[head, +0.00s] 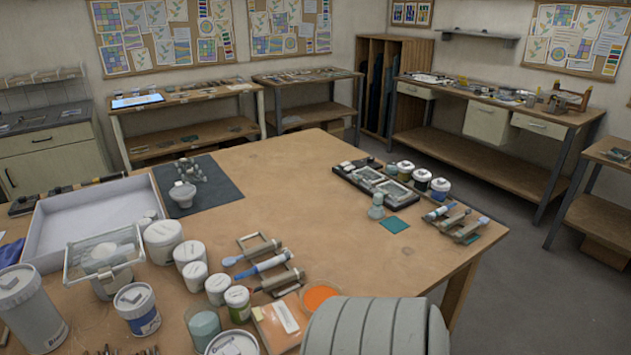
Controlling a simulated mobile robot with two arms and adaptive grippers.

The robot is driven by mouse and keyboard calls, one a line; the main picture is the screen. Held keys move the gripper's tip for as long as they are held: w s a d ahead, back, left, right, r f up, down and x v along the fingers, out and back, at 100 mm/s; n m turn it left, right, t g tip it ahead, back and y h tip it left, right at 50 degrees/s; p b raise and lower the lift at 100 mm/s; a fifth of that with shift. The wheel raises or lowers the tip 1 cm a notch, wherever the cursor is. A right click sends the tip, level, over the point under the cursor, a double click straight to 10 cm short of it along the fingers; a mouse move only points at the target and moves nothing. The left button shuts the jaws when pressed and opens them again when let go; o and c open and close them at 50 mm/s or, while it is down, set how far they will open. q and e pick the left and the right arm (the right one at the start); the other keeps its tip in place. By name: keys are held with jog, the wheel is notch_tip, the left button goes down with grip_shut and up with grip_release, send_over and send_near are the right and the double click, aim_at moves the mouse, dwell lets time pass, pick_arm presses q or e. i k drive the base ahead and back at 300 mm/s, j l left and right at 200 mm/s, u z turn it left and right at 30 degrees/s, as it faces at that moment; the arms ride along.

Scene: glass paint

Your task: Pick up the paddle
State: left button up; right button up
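Several hand tools lie on the large wooden table left of its middle. One has a pale blue flat head (233,261) and a brown handle, pointing up and right. Beside it is a tool with a blue shaft (264,265) and a grey end. A brown-handled tool (279,280) lies just below them. I cannot tell for certain which of these is the paddle. More small tools with blue ends (470,228) lie at the table's right edge. Neither of my grippers shows. A grey ribbed part of my own body covers the table's near edge at bottom centre.
White jars (163,240) and a green paint jar (238,302) crowd the tools' left side. A white tray (90,212) and dark mat (218,190) are farther left. The table's middle (300,210) is clear.

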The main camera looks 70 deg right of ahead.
aim_at(250, 254)
jog(key=z, duration=1.7)
jog(key=k+l+u, duration=0.1)
jog(key=k+l, duration=0.05)
jog(key=k, duration=0.1)
